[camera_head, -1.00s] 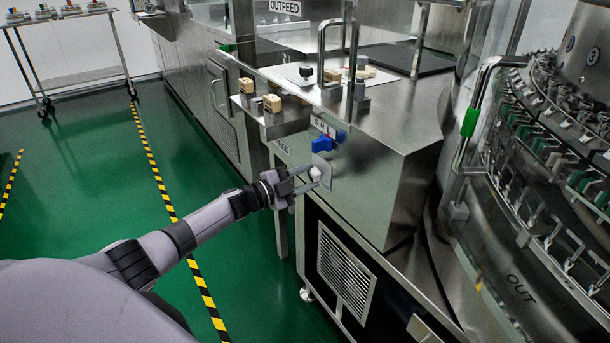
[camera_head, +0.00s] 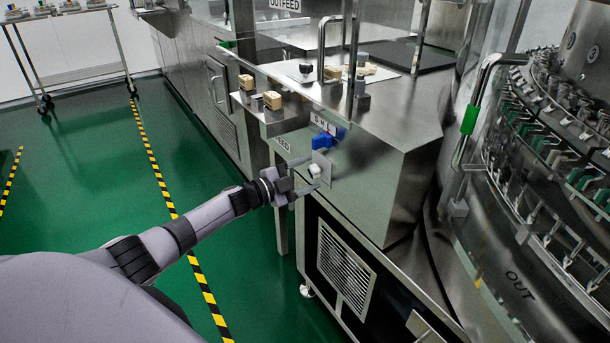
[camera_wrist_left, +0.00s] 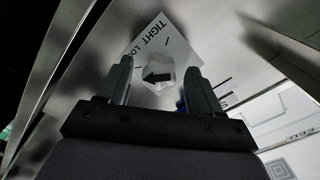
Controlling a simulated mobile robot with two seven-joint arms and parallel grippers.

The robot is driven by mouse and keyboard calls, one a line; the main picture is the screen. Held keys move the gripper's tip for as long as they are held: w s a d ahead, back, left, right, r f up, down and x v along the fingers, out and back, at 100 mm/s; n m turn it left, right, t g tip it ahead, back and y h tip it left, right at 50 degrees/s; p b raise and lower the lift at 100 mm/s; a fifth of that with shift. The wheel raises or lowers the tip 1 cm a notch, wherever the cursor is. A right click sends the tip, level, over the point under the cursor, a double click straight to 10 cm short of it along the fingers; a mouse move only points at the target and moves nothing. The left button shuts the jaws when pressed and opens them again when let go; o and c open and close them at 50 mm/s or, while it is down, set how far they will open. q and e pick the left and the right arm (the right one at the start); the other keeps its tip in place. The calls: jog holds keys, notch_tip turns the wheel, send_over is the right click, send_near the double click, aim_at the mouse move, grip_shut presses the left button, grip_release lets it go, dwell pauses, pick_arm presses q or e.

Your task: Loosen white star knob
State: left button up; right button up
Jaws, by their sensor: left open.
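The white star knob (camera_head: 314,170) sits on a pale label plate (camera_head: 324,165) on the side of the steel cabinet, below a blue handle (camera_head: 322,142). My left gripper (camera_head: 305,176) is open in front of the knob, with its fingers apart on either side of it. The plate there reads "TIGHT" and a partly hidden "LOO". Whether the fingers touch the knob I cannot tell. My right gripper is not in view.
The steel cabinet (camera_head: 385,165) carries tan blocks (camera_head: 272,100) on a ledge above the knob. A rotary machine (camera_head: 540,200) with a green-gripped rail stands at right. Green floor (camera_head: 90,190) with striped tape is free at left. A steel cart stands far back.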

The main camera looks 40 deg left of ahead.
pick_arm(q)
jog(key=p+v, duration=0.1)
jog(key=v, duration=0.6)
jog(key=shift+p, duration=0.35)
jog(key=s+d+f+n+g+y, duration=0.1)
jog(key=s+d+f+n, duration=0.2)
jog(key=s+d+f, duration=0.3)
jog(key=s+d+f+n+g+y, duration=0.15)
jog(key=s+d+f+n, duration=0.25)
jog(key=d, duration=0.4)
jog(key=s+d+f+n+g+y, duration=0.25)
jog(key=s+d+n, duration=0.5)
jog(key=s, duration=0.75)
notch_tip(320, 180, up, 13)
jog(key=s+m+g+p, duration=0.1)
jog(key=p, duration=1.5)
jog(key=shift+s+d+r+m, duration=0.25)
jog(key=shift+s+d+m, duration=0.05)
jog(key=shift+s+m, duration=0.1)
